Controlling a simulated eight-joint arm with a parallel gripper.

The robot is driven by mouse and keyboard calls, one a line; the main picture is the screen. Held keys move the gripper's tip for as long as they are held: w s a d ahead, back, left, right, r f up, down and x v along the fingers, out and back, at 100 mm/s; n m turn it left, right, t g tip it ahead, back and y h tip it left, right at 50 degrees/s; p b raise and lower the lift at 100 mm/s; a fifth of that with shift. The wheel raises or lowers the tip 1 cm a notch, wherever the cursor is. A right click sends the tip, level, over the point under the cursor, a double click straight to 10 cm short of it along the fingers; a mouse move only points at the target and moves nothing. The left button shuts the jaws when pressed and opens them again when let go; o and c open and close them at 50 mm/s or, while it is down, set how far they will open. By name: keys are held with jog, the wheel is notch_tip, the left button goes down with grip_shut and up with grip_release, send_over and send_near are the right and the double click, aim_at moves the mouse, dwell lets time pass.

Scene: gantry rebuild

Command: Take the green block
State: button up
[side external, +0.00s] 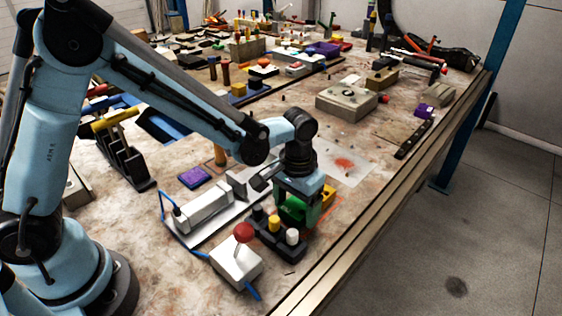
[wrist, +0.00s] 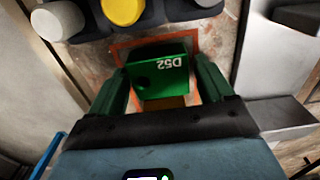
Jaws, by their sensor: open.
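The green block (wrist: 163,80), marked D52, shows in the wrist view between the two fingers of my gripper (wrist: 163,82). It has a dark round spot on its face and lies within an orange-red outline on the table. My gripper is open, with one finger on each side of the block. Whether the fingers touch it cannot be told. In the side external view my gripper (side external: 305,205) points down around the green block (side external: 292,209), which it partly hides.
A dark holder (side external: 277,240) with black, yellow and white knobs stands right beside the block. A grey box with a red knob (side external: 237,262) is nearer the camera. A silver cylinder unit (side external: 203,208) lies to the left.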

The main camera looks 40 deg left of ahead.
aim_at(296, 207)
jog(key=c, duration=1)
jog(key=shift+r, duration=3.8)
